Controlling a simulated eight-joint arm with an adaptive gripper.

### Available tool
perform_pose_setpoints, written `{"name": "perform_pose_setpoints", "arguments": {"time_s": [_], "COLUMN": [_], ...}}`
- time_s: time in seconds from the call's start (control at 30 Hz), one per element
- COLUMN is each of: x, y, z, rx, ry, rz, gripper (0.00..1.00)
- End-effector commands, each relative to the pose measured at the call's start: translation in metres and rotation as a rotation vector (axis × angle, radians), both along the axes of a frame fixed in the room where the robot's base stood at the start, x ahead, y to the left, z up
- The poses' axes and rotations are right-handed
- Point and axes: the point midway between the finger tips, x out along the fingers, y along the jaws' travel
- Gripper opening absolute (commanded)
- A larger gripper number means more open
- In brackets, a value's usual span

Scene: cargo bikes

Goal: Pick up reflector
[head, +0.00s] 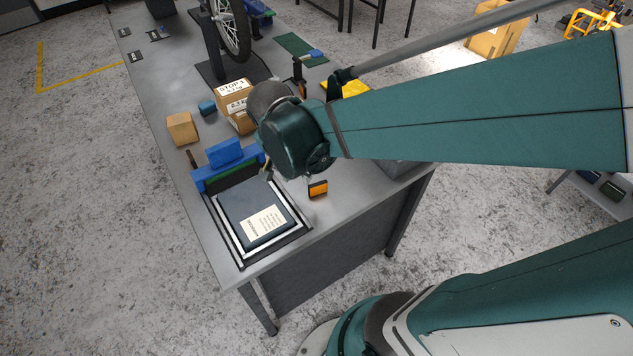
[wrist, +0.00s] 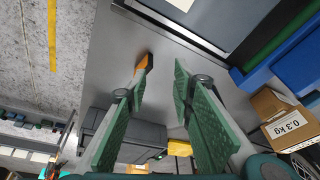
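The reflector (head: 318,189) is a small orange block with a dark edge. It stands on the grey workbench, right of the framed tray in the head view. In the wrist view the reflector (wrist: 144,63) shows just beyond the tip of the left finger, left of the middle of the gap. My gripper (wrist: 160,76) is open, its two green fingers apart with nothing between them. In the head view my arm's wrist hides most of the gripper. I cannot tell whether the left finger touches the reflector.
A framed tray (head: 292,237) holds a dark labelled book or box (head: 243,209). In the wrist view a dark grey case (wrist: 145,136) and a yellow item (wrist: 179,148) are nearby.

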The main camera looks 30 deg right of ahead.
Motion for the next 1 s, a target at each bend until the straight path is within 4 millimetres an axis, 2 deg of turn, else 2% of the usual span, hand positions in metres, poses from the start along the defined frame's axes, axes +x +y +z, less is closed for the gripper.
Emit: {"name": "perform_pose_setpoints", "arguments": {"time_s": [0.6, 0.8, 1.0], "x": [0.003, 0.001, 0.000], "y": [-0.025, -0.030, -0.030], "z": [-0.013, -0.017, -0.019], "rx": [-0.083, -0.107, -0.113], "ry": [0.037, 0.032, 0.031], "rz": [-0.552, -0.651, -0.676], "gripper": [0.25, 0.25, 0.25]}}
